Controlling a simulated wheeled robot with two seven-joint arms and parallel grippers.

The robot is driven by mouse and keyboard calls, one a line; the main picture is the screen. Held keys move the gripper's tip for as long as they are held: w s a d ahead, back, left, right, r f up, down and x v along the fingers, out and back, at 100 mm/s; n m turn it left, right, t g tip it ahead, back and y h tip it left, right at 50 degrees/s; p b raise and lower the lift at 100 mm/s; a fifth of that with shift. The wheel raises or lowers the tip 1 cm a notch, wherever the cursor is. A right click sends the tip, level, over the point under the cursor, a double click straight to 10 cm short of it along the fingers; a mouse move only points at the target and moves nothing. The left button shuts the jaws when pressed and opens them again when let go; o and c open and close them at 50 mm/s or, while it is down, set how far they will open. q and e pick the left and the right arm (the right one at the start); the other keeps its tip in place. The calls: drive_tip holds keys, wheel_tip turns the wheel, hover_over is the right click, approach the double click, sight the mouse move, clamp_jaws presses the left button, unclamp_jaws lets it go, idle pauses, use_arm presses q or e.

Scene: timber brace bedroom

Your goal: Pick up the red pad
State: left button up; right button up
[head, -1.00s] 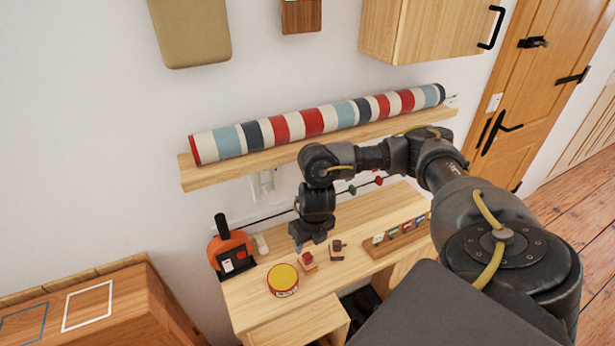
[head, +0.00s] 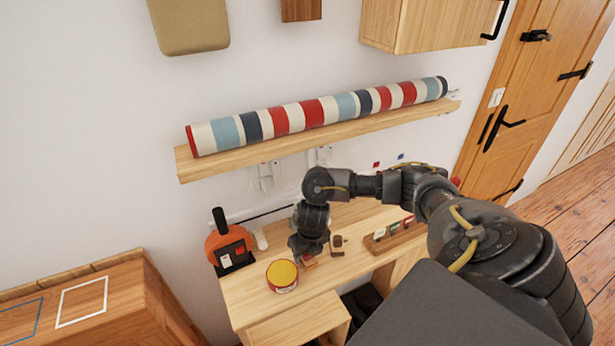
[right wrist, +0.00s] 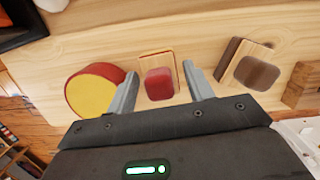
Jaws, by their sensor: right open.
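The red pad (right wrist: 160,84) sits on a small light wooden block (right wrist: 153,61) on the desk. In the right wrist view it shows between the two fingers of my right gripper (right wrist: 159,78), which is open and empty. In the head view my right gripper (head: 308,252) points down over the pad and mostly hides it. Whether the fingers are level with the pad or still above it I cannot tell. My left gripper is not in view.
A round tin with a yellow top (head: 282,274) stands close left of the gripper. An orange-and-black device (head: 229,245) stands at the desk's left. The wall shelf (head: 295,143) with a striped roll is above.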

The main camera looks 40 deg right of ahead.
drive_tip(key=shift+w+f, duration=0.1)
drive_tip(key=shift+f, duration=0.3)
drive_tip(key=c, duration=0.9)
drive_tip(key=shift+r, duration=0.1)
